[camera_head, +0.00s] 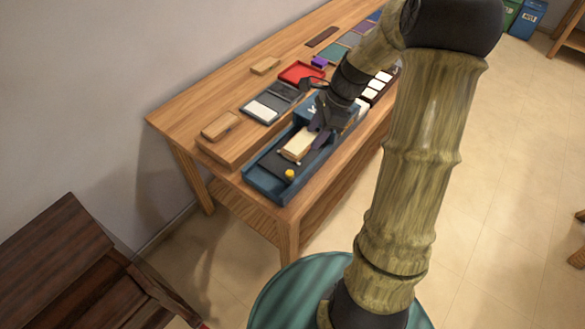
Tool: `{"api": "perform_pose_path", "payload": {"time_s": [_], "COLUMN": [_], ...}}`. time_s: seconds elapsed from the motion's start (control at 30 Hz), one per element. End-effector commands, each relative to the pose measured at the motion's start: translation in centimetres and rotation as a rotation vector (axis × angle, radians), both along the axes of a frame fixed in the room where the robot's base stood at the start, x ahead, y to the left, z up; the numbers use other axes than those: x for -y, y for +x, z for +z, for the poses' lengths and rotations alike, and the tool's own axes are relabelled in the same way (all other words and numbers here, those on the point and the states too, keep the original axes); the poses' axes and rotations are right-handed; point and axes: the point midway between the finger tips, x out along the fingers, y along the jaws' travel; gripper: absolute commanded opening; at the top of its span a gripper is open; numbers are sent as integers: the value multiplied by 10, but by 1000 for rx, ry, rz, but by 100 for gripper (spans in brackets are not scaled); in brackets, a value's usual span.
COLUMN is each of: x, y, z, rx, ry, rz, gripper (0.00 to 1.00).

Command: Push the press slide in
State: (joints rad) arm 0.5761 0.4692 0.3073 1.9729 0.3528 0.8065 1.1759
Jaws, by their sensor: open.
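The press (266,187) is a blue tray-like frame with a blue housing at its far end, on the front side of the wooden bench. A dark slide (272,168) lies in it and sticks out toward the near left end. A small yellow knob (290,174) stands at the slide's near end. A cream block (297,145) lies on the slide. My gripper (316,133) is open, close above the block's far end by the housing. My arm hides part of the housing, and I cannot tell whether the fingers touch the block.
The wooden bench (175,120) runs along the wall. Behind the press are a grey tray with a white card (261,110), a red tray (301,73) and wooden blocks (220,125). White pieces (376,85) stand in a dark rack beyond my gripper. Dark furniture (60,265) stands lower left.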

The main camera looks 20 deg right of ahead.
Motion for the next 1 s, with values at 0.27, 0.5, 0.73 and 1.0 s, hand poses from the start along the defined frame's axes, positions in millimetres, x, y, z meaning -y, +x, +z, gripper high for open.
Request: {"api": "perform_pose_path", "payload": {"time_s": [0.27, 0.5, 0.73, 1.0], "x": [-19, -35, -50, -60], "y": [2, 4, 6, 9], "z": [-44, -83, -120, -145], "rx": [-4, -4, -3, -1], "ry": [3, 3, 3, 1], "rz": [3, 2, 4, 0], "gripper": [45, 45, 45, 45]}}
